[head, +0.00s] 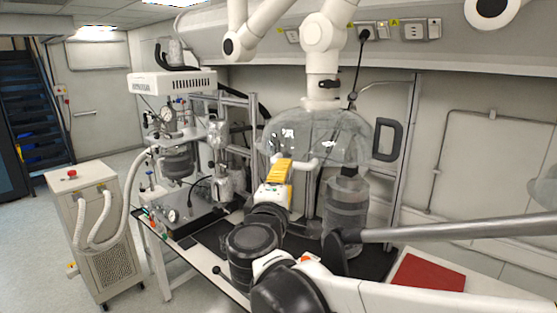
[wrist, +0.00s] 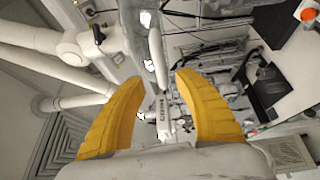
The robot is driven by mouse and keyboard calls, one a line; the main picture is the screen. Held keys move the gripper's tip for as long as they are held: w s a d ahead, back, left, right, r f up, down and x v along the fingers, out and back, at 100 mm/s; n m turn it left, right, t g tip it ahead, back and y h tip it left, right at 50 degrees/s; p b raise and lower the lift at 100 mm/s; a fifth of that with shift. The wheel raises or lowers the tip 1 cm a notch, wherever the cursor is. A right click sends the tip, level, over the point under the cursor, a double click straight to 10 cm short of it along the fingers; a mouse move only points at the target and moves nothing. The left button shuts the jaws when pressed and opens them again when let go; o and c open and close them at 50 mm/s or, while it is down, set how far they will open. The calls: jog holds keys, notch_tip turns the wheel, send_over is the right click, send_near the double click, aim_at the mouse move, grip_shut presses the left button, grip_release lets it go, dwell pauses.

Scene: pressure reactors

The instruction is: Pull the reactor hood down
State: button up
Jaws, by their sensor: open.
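The reactor hood (head: 318,135) is a clear dome hanging from a white jointed arm (head: 324,60) above the bench in the head view. A white bar, perhaps its handle, shows at its lower front edge. My gripper (head: 280,168), with yellow fingers, is at the dome's lower front left, overlapping its rim in the picture. In the wrist view my gripper (wrist: 160,84) is open, its fingers spread wide. A white bar (wrist: 155,58) shows between and beyond the fingertips; I cannot tell whether they touch it. The dome is hard to make out in the wrist view.
Another reactor setup (head: 177,160) stands on the bench to the left, beside a wheeled cabinet (head: 103,230) with white hoses. A red mat (head: 428,273) lies at the right. Metal posts stand behind the hood.

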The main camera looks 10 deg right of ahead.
jog(key=x, duration=0.7)
jog(key=shift+w+p, duration=0.25)
jog(key=shift+p, duration=0.15)
grip_shut()
jog(key=shift+s, duration=0.1)
